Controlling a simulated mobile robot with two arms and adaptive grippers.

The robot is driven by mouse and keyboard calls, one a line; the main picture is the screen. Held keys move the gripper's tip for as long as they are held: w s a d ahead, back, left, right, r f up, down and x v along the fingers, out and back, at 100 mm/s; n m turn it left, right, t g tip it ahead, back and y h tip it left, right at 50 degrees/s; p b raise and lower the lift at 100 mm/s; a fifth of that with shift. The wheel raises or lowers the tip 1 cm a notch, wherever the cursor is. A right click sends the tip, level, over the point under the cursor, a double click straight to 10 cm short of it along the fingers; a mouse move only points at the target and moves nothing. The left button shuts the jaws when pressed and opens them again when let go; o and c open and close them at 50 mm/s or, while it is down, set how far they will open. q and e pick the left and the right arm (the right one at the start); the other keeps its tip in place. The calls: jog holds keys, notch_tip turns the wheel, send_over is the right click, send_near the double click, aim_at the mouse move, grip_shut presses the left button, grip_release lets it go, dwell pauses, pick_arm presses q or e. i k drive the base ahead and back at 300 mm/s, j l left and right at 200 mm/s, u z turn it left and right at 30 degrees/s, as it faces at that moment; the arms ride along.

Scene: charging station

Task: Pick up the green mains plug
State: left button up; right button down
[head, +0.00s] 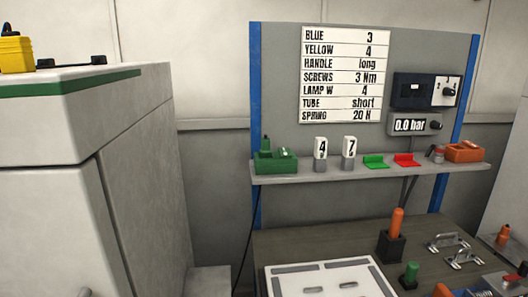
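I cannot clearly make out a green mains plug. A green block-shaped device (275,162) sits at the left end of the shelf, with a small green upright piece (266,144) at its back left. A dark cable (246,232) hangs below that end of the shelf; its ends are hard to trace. A green-topped peg (411,270) stands on the bench at the lower right. Neither of my grippers shows in the head view.
The shelf (340,174) also holds number cards, green and red holders and an orange device (464,151). The bench (300,242) carries a white panel (330,281), an orange handle (396,222) in a dark block and metal handles. A tall cabinet (70,130) fills the left.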

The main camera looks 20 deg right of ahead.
aim_at(265, 151)
jog(key=l+u, duration=0.3)
jog(key=u, duration=0.15)
jog(key=l+u, duration=0.25)
jog(key=u, duration=0.15)
